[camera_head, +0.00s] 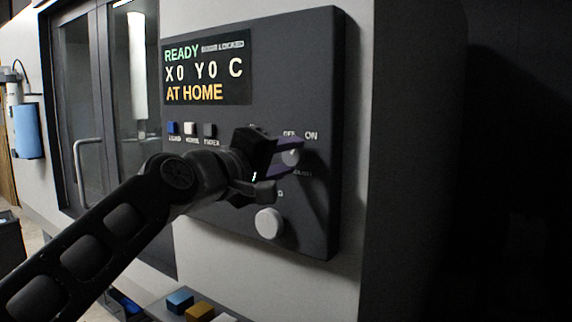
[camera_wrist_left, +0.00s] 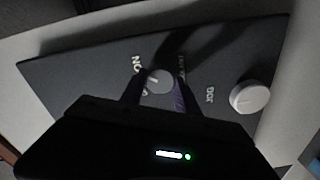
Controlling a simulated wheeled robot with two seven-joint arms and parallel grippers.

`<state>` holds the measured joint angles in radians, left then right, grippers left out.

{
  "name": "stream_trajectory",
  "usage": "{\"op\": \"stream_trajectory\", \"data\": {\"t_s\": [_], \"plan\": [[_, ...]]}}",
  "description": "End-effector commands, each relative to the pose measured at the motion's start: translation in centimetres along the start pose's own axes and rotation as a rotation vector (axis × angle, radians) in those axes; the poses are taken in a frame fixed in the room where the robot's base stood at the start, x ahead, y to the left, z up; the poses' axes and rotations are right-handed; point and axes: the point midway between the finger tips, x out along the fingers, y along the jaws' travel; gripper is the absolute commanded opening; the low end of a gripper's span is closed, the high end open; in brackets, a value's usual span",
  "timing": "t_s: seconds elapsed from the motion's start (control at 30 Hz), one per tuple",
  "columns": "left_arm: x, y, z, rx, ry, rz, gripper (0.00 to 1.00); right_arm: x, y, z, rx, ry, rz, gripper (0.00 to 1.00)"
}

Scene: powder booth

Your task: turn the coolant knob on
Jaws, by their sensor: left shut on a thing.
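The coolant knob (camera_head: 290,157) is a small light-grey round knob on the dark control panel (camera_head: 312,80), below the OFF and ON labels. My left gripper (camera_head: 287,157) reaches it from the left, and its purple-tinted fingers are shut on the knob from two sides. In the left wrist view the knob (camera_wrist_left: 159,81) sits between the two fingers (camera_wrist_left: 157,92), with a pale mark on its face. The label beside it is partly covered, so I cannot tell for certain which way the knob points. My right gripper is in neither view.
A larger white knob (camera_head: 269,223) sits below on the same panel. Blue, white and dark buttons (camera_head: 190,129) lie under the display (camera_head: 207,68), which reads READY and AT HOME. Coloured blocks (camera_head: 199,310) rest on a ledge below. A door with a handle (camera_head: 88,165) is at left.

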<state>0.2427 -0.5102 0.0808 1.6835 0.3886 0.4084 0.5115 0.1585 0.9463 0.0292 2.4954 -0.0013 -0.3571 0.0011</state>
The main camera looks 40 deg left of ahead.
Motion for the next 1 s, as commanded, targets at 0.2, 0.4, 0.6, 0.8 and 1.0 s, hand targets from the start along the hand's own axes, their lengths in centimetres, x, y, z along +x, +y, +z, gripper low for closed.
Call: {"op": "stream_trajectory", "data": {"t_s": [0.2,0.4,0.6,0.8,1.0], "plan": [[0.08,-0.18,0.17,0.038,-0.005,-0.004,0.00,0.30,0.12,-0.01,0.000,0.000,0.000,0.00],[0.08,-0.17,0.17,0.041,-0.005,-0.004,0.00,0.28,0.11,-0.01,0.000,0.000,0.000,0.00],[0.08,-0.18,0.18,0.040,-0.005,-0.005,0.41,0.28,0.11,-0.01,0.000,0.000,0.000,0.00],[0.05,-0.11,0.10,0.039,-0.003,-0.003,0.58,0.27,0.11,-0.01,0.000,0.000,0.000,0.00],[0.03,-0.06,0.06,0.039,-0.002,-0.002,0.59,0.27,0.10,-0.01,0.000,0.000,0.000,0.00]]}}
